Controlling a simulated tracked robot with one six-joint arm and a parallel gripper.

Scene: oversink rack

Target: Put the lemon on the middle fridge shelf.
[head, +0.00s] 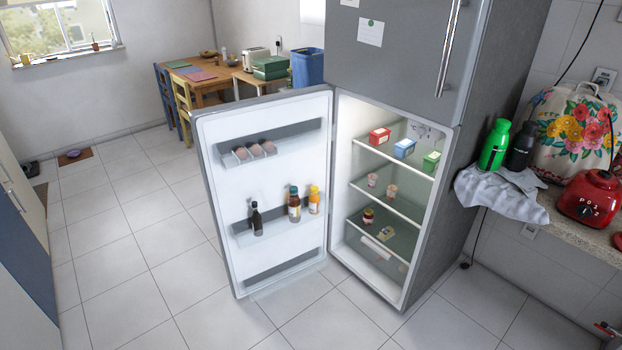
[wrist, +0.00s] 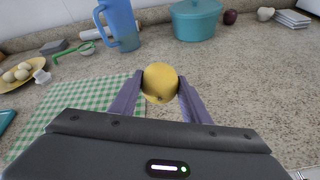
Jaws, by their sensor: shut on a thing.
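My gripper (wrist: 160,90) is in the wrist view, shut on the lemon (wrist: 160,80), a rounded yellow fruit held between the two fingers above a stone countertop. The gripper and this lemon do not show in the head view. The fridge (head: 391,67) stands in the head view with its lower door (head: 283,175) swung open to the left. Its middle shelf (head: 408,204) bears two small cups (head: 391,191) towards its left part; its right part looks clear.
The fridge's top shelf (head: 372,154) holds small cartons; a lower shelf holds a jar (head: 368,215). Bottles stand in the door rack. On the counter are a blue jug (wrist: 121,25), a teal pot (wrist: 195,20), a checked cloth (wrist: 85,112) and another yellowish fruit (wrist: 265,14).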

